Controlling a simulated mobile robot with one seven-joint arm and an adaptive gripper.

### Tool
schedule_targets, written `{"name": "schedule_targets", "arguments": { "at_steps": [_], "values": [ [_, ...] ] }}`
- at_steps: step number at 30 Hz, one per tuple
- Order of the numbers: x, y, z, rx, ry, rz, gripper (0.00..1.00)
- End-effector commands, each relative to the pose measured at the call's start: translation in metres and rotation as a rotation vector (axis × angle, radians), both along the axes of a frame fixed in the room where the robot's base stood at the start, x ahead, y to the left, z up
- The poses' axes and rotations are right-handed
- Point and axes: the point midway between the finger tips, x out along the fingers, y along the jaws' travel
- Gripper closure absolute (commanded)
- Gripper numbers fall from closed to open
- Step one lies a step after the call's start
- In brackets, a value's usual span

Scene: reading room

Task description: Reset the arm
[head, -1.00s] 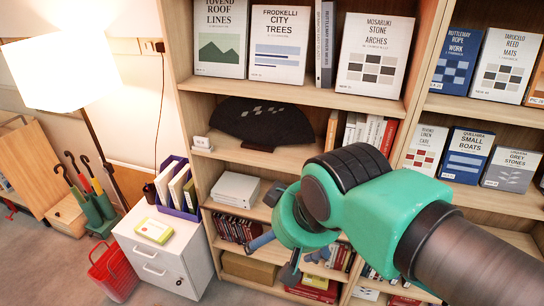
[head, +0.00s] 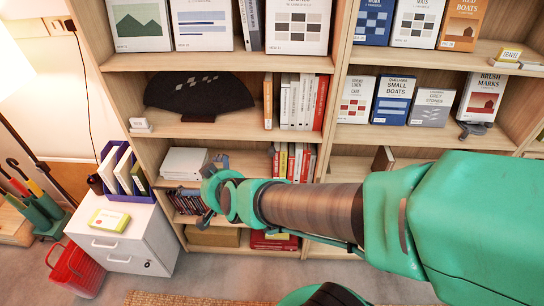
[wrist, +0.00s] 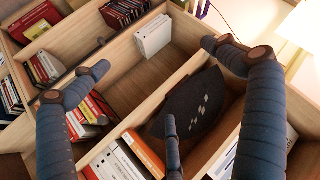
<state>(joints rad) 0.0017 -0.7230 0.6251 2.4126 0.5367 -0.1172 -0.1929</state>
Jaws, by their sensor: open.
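My green arm reaches in from the right in the head view. My gripper (head: 208,190) is at its far end, in front of the lower part of the bookcase (head: 255,64), and is partly hidden behind my own wrist. In the wrist view my gripper (wrist: 158,72) shows blue-grey fingers spread wide, open with nothing between them. Behind the fingers are shelf compartments, with a dark fan (wrist: 192,104) and a white stack of books (wrist: 154,36). The fingers appear apart from them, though the exact gap is hard to tell.
A white drawer cabinet (head: 147,248) carries a purple file holder (head: 122,172) and a yellow-green box (head: 110,220). A red basket (head: 75,270) stands beside it on the floor. A lit lamp (head: 25,85) is at far left. Bare floor (head: 215,275) shows in front of the bookcase.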

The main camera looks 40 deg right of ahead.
Motion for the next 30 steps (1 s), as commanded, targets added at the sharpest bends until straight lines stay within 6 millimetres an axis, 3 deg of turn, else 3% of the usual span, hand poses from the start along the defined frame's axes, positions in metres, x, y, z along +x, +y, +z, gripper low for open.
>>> {"name": "schedule_targets", "arguments": {
  "at_steps": [7,15,21,30],
  "values": [
    [-0.006,-0.067,-0.047,-0.087,-0.073,-0.237,0.00],
    [-0.050,-0.139,-0.085,-0.255,-0.103,-0.467,0.00],
    [-0.072,-0.162,-0.093,-0.328,-0.107,-0.540,0.00],
    [-0.074,-0.165,-0.094,-0.337,-0.110,-0.549,0.00]
  ]
}}
